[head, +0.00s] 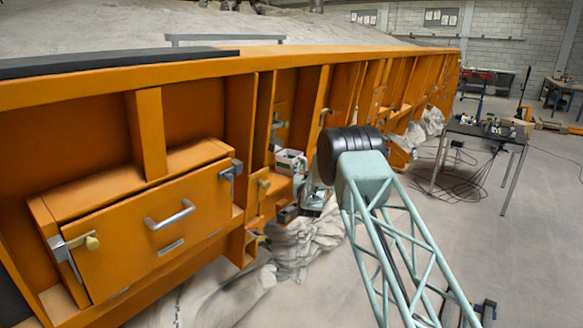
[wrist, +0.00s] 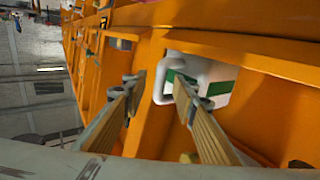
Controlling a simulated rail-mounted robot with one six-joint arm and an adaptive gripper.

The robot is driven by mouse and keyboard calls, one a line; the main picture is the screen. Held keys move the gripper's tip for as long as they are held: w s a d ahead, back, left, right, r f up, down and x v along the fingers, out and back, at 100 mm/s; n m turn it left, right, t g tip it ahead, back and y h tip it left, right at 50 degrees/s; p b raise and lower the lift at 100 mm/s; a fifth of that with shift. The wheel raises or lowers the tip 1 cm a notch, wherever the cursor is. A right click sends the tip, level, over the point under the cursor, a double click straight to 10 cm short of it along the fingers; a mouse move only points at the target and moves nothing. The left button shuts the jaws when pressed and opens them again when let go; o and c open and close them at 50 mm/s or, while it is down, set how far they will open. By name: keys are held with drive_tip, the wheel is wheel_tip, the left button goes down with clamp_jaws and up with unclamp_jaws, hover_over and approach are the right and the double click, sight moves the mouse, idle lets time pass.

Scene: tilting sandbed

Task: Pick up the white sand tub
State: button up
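The white sand tub (wrist: 218,72) has a green band and a white loop handle (wrist: 160,84). In the wrist view it stands at the upper middle, by the orange frame. My gripper (wrist: 157,86) is open, its two fingers spread. The handle shows between the fingertips in the picture; I cannot tell whether they touch it. In the head view the tub (head: 291,158) sits in a recess of the orange sandbed wall, just left of my arm. My gripper there (head: 309,200) is small and partly hidden by my arm.
The orange sandbed wall (head: 190,65) has ribs and ledges close around the tub. A drawer-like box (head: 140,225) with a handle is at the left. Crumpled pale sheeting (head: 300,245) lies below.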

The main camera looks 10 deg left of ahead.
sight(306, 159)
drive_tip(key=shift+c, duration=0.9)
clamp_jaws()
drive_tip(key=shift+r, duration=0.15)
drive_tip(key=shift+r+p, duration=0.6)
drive_tip(key=shift+r, duration=1.1)
drive_tip(key=s+d+p, duration=0.1)
drive_tip(key=s+d, duration=0.2)
drive_tip(key=s, duration=0.4)
drive_tip(key=s+d+r+p, duration=0.1)
drive_tip(key=s+d, duration=0.2)
drive_tip(key=s, duration=0.4)
drive_tip(key=shift+s+d+r, duration=0.15)
drive_tip(key=shift+s+r, duration=0.05)
drive_tip(key=shift+s, duration=0.15)
